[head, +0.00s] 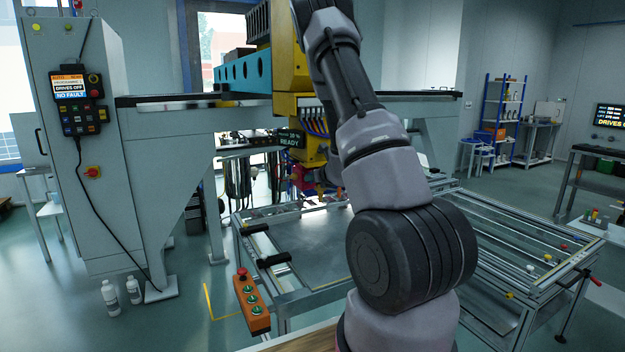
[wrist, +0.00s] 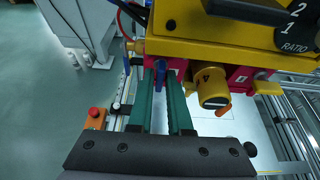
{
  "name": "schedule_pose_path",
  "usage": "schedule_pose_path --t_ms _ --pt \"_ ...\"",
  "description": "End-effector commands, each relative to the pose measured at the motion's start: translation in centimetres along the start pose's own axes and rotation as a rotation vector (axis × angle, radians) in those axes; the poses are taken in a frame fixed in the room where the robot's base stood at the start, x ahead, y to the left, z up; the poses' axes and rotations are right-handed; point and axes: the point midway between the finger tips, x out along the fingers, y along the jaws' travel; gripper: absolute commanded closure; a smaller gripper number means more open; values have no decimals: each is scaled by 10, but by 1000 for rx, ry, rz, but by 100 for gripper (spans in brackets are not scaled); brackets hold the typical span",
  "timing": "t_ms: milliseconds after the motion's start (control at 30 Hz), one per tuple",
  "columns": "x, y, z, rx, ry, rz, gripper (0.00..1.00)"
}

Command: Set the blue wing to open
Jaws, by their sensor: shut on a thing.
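The blue wing (wrist: 160,72) is a small blue handle on a red block under the yellow machine head in the wrist view. My gripper (wrist: 163,80) has two green fingers reaching up to it, one on each side, and is shut on it. The fingers hide part of the wing, and I cannot read any open or closed marking for it. In the head view my arm covers the gripper and the wing.
A yellow round knob (wrist: 212,88) with an orange tip sits right of the fingers. A black dial marked RATIO (wrist: 285,22) is above it. An orange button box (head: 251,303) stands at the front left of the machine table (head: 315,245). A grey control cabinet (head: 75,170) is at left.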

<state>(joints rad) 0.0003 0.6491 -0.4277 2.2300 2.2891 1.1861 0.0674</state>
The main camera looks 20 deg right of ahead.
Motion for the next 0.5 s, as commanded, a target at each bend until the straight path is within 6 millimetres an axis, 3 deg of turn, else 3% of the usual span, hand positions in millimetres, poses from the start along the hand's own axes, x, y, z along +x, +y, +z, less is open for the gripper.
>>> schedule_pose_path --t_ms 367,400,433,467,500 --pt "0 0 -1 -4 2 -2 100" --pt "0 0 -1 -4 2 -2 79" --pt "0 0 -1 -4 2 -2 68" --pt "0 0 -1 -4 1 -2 59" --pt "0 0 -1 -4 1 -2 59"
